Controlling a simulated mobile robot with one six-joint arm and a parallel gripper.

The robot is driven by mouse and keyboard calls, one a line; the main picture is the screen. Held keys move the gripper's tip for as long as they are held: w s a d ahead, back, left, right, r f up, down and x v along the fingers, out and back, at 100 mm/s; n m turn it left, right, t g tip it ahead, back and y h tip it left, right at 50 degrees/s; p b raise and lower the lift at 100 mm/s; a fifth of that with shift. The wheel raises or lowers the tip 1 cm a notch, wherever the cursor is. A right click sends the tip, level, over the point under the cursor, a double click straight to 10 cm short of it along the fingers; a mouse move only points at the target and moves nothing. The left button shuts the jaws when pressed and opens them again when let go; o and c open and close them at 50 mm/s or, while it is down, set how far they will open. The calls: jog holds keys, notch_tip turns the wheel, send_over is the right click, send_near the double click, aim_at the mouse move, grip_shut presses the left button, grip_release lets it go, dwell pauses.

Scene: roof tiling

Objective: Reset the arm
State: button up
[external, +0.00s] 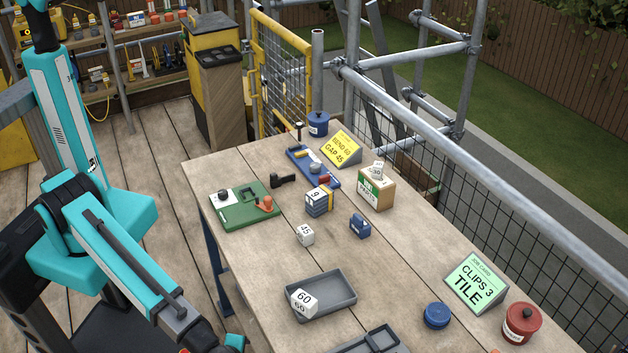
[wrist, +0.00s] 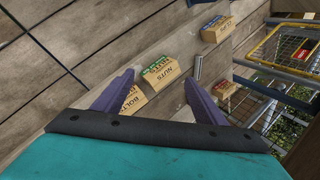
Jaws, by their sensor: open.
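My arm (external: 120,255) is bent at the left of the external view, beside the workbench. Its lower end runs out at the bottom edge, so the fingers do not show there. In the wrist view my gripper (wrist: 159,77) has its two purple fingers spread apart with nothing held between them. Past the fingers a box labelled NUTS (wrist: 160,73) shows, with a box labelled BOLTS (wrist: 130,103) partly hidden by the left finger.
The wooden workbench (external: 270,265) carries a grey tray (external: 335,287) with a white 60 block (external: 303,303), a green board (external: 232,213), a blue tray (external: 325,178), a green CLIPS 3 TILE card (external: 477,283) and a red pot (external: 521,323). Scaffold rails (external: 430,135) line the right side.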

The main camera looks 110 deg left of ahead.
jog(key=s+a+f+m+g+h+b, duration=0.1)
jog(key=s+a+f+g+h, duration=0.1)
jog(key=s+f, duration=0.8)
jog(key=s+a+f+g+h+b, duration=0.1)
jog(key=s+a+f+g+h, duration=0.1)
jog(key=s+f, duration=0.7)
jog(key=s+a+h, duration=0.1)
jog(key=s, duration=0.2)
jog(key=shift+s+f+m+h, duration=0.25)
jog(key=shift+f+m+h, duration=0.1)
jog(key=shift+m+h, duration=0.05)
